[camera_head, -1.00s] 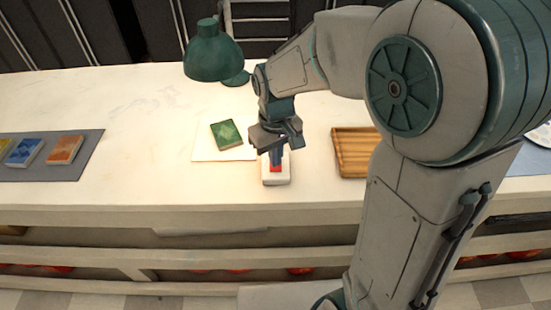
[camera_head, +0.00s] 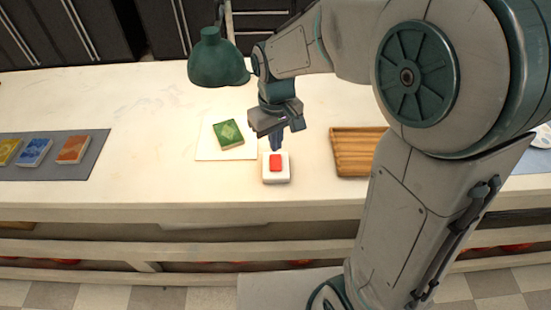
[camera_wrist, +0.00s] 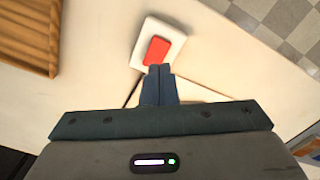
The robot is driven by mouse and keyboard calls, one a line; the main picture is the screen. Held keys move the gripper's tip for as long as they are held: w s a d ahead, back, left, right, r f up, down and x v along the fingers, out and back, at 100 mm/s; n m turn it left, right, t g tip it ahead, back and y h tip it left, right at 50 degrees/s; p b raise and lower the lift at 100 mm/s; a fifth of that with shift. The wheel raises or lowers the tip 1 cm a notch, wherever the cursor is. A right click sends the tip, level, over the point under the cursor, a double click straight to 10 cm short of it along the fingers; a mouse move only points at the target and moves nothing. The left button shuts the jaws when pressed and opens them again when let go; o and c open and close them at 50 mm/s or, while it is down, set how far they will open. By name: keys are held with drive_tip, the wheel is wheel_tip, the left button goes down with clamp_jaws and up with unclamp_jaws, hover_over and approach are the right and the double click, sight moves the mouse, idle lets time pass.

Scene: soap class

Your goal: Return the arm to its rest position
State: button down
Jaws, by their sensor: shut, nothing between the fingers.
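My gripper (camera_head: 277,144) is shut and empty. In the head view it hangs above and just behind a white block with a red button (camera_head: 276,163), apart from it. In the wrist view the closed fingertips (camera_wrist: 160,70) point down, and the white block with its red top (camera_wrist: 157,48) lies just beyond them. My arm is bent and reaches out over the counter from the right of the head view.
A green patterned bar (camera_head: 228,134) lies on a white sheet (camera_head: 208,150). A wooden tray (camera_head: 352,165) stands to the right. A grey mat (camera_head: 85,166) at left holds several coloured bars. A green lamp (camera_head: 217,62) stands behind. The counter between is clear.

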drive_tip(key=s+d+r+m+t, duration=0.1)
drive_tip(key=s+d+r+m, duration=0.1)
drive_tip(key=s+d, duration=0.4)
drive_tip(key=s+d+r+m+t, duration=0.2)
drive_tip(key=s+d+r+m, duration=0.1)
drive_tip(key=s+d, duration=0.3)
drive_tip(key=shift+s+r+m, duration=0.3)
drive_tip(key=shift+s+r, duration=0.1)
